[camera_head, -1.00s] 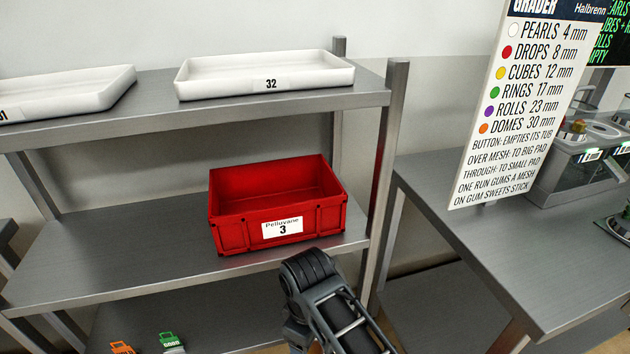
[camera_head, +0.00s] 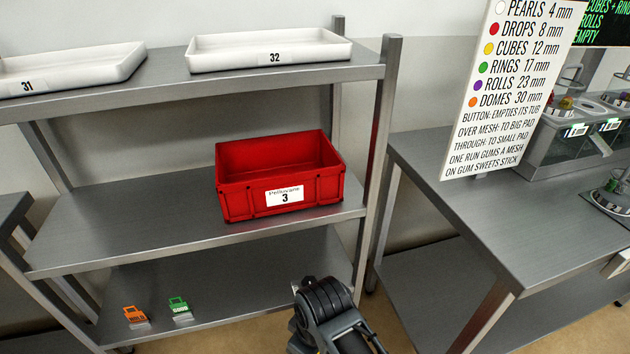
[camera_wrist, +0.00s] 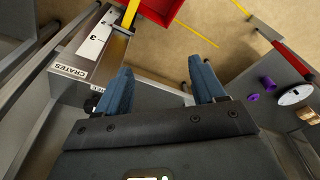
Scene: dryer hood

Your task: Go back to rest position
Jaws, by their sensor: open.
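My gripper (camera_wrist: 162,88) shows in the wrist view with its two blue fingers apart and nothing between them. It points down over a tan floor, beside a metal surface labelled CRATES. In the head view, part of my arm shows at the bottom centre, in front of the shelf rack; the fingers are out of that view. A red crate (camera_head: 280,174) labelled Pelluvane 3 stands upright and looks empty on the rack's middle shelf, apart from my arm.
White trays 31 (camera_head: 70,68) and 32 (camera_head: 268,50) sit on the top shelf. Orange (camera_head: 136,315) and green (camera_head: 179,307) items lie on the lower shelf. A metal table (camera_head: 480,210) with a sign (camera_head: 510,90) and a machine stands right. Wrist view shows a red edge (camera_wrist: 160,10) at top.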

